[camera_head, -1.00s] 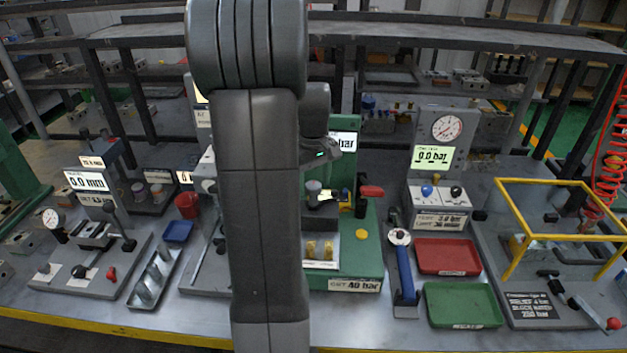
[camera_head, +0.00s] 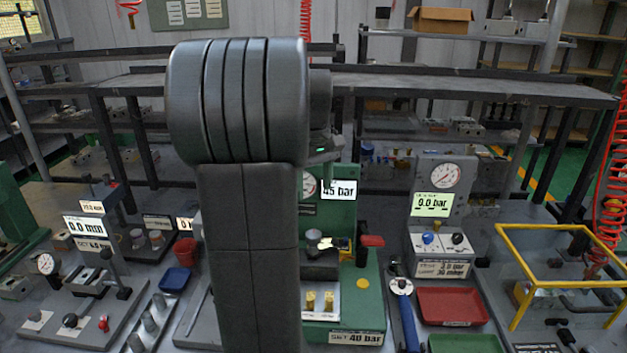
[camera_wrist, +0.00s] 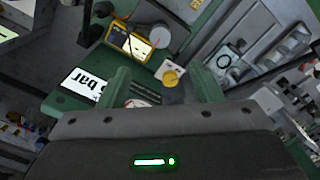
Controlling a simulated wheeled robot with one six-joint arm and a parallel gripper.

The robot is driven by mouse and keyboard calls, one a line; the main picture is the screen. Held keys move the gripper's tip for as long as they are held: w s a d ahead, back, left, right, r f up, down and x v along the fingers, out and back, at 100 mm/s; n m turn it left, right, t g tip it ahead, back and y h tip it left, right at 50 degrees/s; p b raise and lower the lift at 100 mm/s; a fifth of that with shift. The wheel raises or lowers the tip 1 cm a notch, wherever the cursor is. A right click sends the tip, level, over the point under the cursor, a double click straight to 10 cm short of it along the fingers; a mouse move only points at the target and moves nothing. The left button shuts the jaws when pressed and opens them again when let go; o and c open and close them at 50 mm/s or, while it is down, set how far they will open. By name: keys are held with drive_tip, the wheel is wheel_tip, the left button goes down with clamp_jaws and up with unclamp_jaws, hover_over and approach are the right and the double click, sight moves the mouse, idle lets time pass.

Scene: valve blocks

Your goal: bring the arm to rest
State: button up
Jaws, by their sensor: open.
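My arm (camera_head: 248,230) stands upright in the middle of the head view, its elbow (camera_head: 240,100) at the top, hiding part of the bench. My gripper (camera_head: 327,172) shows small beside the elbow, in front of the green test stand (camera_head: 368,300). In the wrist view my gripper (camera_wrist: 160,88) has its two fingers spread apart with nothing between them. Beyond the fingers, the wrist view shows the green stand's "bar" display (camera_wrist: 84,84), a yellow-framed device (camera_wrist: 130,42) and a round yellow knob (camera_wrist: 170,77). I see no contact between the fingers and these things.
The stand's display (camera_head: 339,190) reads 45 bar. To the right are a 0.0 bar gauge unit (camera_head: 442,210), a red tray (camera_head: 450,306), a green tray (camera_head: 465,344) and a yellow frame (camera_head: 560,235). Shelves stand behind.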

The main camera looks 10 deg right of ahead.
sight(313, 234)
drive_tip(key=shift+r, duration=0.4)
wheel_tip(313, 234, down, 14)
drive_tip(key=shift+r, duration=0.1)
idle(0.5)
idle(0.3)
